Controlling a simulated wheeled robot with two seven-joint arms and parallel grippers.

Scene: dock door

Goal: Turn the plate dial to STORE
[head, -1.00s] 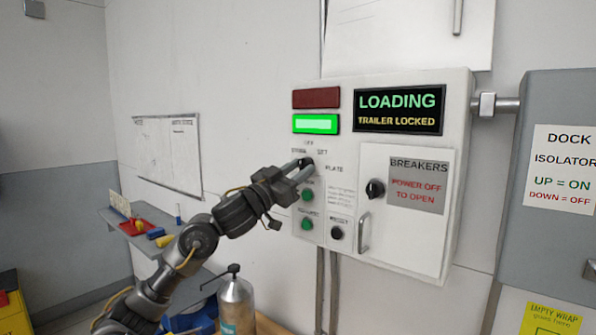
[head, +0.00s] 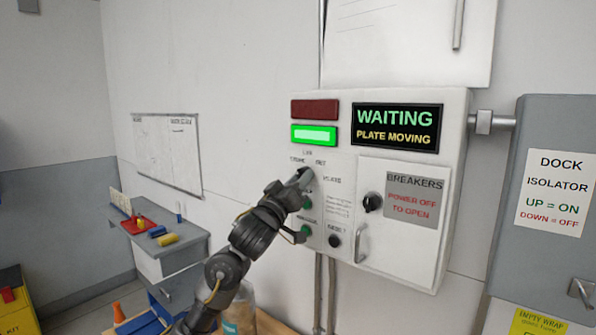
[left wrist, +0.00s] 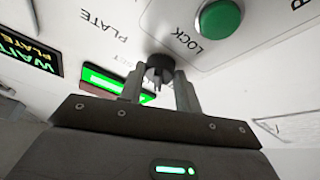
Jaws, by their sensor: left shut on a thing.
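The plate dial (left wrist: 160,68) is a small black knob on the white control box (head: 452,190). My left gripper (left wrist: 160,86) is shut on it, one finger on each side. In the head view my left gripper (head: 303,178) reaches up to the box from below and hides the dial. Small labels surround the dial, and a PLATE label (left wrist: 98,24) shows in the left wrist view. The dial's exact pointing is too hidden to tell. The display (head: 397,127) reads WAITING, PLATE MOVING. My right gripper is out of view.
A green lamp (head: 314,135) is lit below a dark red one (head: 315,109). A green LOCK button (left wrist: 219,22) sits close to the dial. The breaker door (head: 405,240) with its knob and handle is to the right. A grey isolator box (head: 520,240) stands further right.

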